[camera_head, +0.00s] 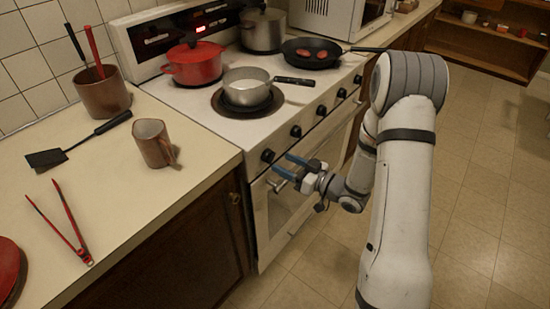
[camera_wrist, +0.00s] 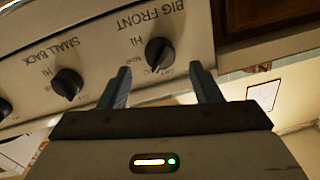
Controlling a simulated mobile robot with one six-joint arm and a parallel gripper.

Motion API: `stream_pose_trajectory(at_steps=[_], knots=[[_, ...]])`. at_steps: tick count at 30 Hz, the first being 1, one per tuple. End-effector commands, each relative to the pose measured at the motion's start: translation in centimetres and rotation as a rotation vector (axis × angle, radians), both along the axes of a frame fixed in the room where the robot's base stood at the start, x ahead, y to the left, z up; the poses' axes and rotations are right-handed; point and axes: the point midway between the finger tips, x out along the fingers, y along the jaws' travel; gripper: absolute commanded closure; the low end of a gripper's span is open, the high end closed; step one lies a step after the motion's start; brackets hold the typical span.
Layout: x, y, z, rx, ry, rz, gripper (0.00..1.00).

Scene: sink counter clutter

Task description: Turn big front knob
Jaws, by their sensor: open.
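The big front knob (camera_wrist: 158,52) is black and round on the white stove panel, with the label BIG FRONT beside it in the wrist view. In the head view it is the leftmost knob (camera_head: 268,155) on the stove's front. My gripper (camera_head: 285,165) is open, with its blue fingers pointing at the panel near this knob. In the wrist view, my gripper's fingertips (camera_wrist: 160,67) lie on either side of the knob's picture position. The knob looks just beyond the tips; I cannot tell whether they touch it.
The small back knob (camera_wrist: 67,83) sits beside it, and several more line the panel. The oven handle (camera_head: 280,185) is just below my gripper. A saucepan (camera_head: 247,85), a red pot (camera_head: 193,65) and a frying pan (camera_head: 312,50) stand on the stove. The floor (camera_head: 480,190) at right is clear.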

Motion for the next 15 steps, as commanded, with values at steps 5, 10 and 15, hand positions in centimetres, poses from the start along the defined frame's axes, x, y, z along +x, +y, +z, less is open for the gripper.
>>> stream_pose_trajectory(at_steps=[5,10,15], knots=[[1.4,2.3,0.1,0.000,-0.001,0.002,0.42],[2.1,3.2,0.0,-0.002,0.000,-0.001,0.42],[2.2,3.2,0.0,0.000,0.000,-0.003,0.42]])
